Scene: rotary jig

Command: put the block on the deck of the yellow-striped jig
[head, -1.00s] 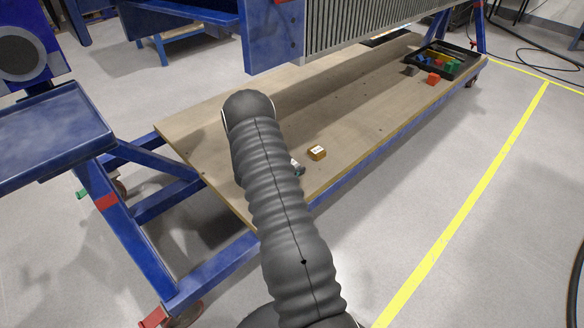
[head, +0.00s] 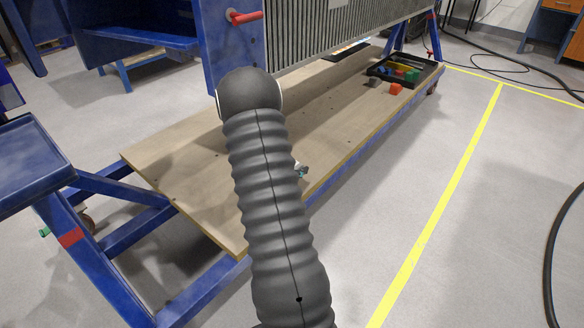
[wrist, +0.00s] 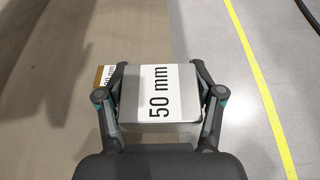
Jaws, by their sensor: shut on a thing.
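In the wrist view my gripper (wrist: 158,68) is shut on a grey block (wrist: 130,103) with a white "50 mm" label. The jaws grip it from both sides. In the head view my arm hides most of the gripper (head: 301,170), and I cannot make out the held block there. Below lies a wooden deck (head: 340,105) in a blue frame. I see no yellow stripe on this jig; the yellow line in view is on the floor.
A wood-coloured block (wrist: 100,76) with a white label lies at the left in the wrist view. A black tray (head: 432,71) of coloured blocks and a red block (head: 396,89) are at the deck's far end. Open floor (head: 480,220) lies right, with a yellow line (head: 440,209).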

